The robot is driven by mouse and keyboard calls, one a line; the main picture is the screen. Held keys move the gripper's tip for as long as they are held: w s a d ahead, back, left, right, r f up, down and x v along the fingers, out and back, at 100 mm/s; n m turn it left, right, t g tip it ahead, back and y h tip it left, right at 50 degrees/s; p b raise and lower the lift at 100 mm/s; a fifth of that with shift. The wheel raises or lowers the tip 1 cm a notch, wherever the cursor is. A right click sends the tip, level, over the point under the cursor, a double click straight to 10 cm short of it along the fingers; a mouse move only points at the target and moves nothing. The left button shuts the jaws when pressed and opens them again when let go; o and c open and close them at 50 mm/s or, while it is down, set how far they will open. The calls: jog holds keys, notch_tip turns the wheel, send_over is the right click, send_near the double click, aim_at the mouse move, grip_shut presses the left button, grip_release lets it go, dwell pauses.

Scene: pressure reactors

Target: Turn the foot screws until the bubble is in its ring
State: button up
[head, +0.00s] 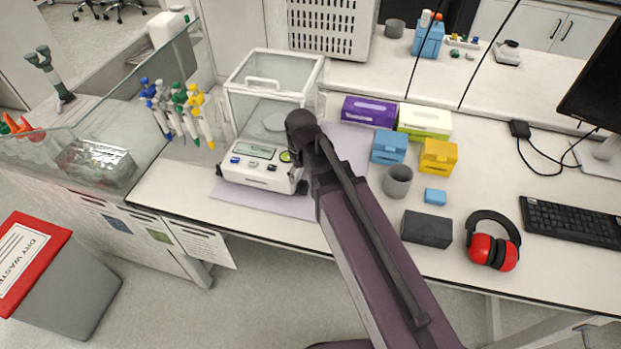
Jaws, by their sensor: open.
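The white analytical balance (262,180) with a clear glass draft shield (262,95) stands on a light mat. A small green round spot, probably the bubble level (285,156), is at the right of its front panel. The bubble and ring are too small to make out. A dark knob-like piece, possibly a foot screw (302,187), shows at the front right corner. My arm reaches up from the bottom, and its dark end joint overlaps the balance's right side. My gripper's fingers do not show; they may be hidden behind the arm.
Pipettes on a stand (178,110) are left of the balance. Right of my arm are a purple box (368,111), a blue box (389,147), a yellow box (438,156), a grey cup (397,181), a dark block (427,229) and red ear defenders (492,250). The front edge is clear.

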jog(key=shift+d+f+m, duration=0.15)
jog(key=shift+d+f, duration=0.05)
jog(key=shift+d, duration=0.4)
jog(key=shift+d+f+m, duration=0.15)
jog(key=shift+d, duration=0.4)
jog(key=shift+s, duration=0.1)
jog(key=s+d+m, duration=0.4)
jog(key=d+m, duration=0.1)
jog(key=d, duration=1)
jog(key=shift+s+d, duration=0.15)
jog(key=shift+d, duration=0.25)
jog(key=c, duration=0.3)
jog(key=shift+a, duration=0.1)
